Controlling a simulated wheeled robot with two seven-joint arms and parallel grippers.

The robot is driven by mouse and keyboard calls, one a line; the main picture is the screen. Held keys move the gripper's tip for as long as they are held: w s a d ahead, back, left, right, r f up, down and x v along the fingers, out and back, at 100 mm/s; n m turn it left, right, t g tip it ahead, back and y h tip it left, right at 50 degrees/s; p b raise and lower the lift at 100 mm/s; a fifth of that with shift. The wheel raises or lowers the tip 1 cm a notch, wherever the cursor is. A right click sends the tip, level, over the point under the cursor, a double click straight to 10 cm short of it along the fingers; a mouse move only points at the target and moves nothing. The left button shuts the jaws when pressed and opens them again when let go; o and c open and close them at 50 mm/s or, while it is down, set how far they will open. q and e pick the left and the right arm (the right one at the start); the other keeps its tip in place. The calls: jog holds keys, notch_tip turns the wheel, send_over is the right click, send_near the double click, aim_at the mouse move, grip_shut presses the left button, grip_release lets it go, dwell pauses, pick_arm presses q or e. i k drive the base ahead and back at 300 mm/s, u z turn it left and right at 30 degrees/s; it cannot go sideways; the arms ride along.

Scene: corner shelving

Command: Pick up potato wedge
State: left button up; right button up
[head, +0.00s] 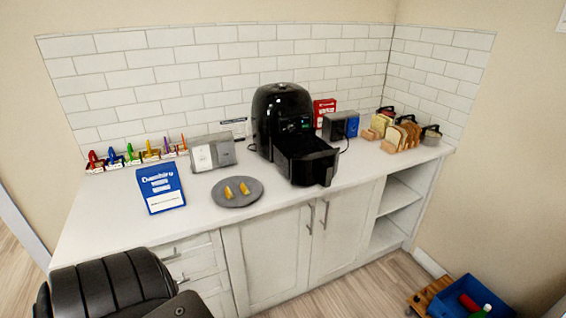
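Two yellow potato wedges lie apart on a round dark grey plate (253,197) on the white counter: a left wedge (228,192) and a right wedge (244,188). A black air fryer (281,103) stands behind and to the right of the plate, its drawer (312,164) pulled out toward the front. The inside of the drawer is mostly hard to see. A black link of my own body shows at the bottom left. Neither gripper is in view.
A blue bag (160,190) stands left of the plate, with a grey box (212,153) behind it. Coloured utensils line the back left. Bread racks (400,135) stand at the right. The counter (110,222) is clear at the front left. A blue crate (470,300) sits on the floor.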

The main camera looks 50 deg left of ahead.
aim_at(228, 193)
jog(key=u, duration=4.25)
jog(key=i, duration=2.55)
jog(key=z, duration=3.25)
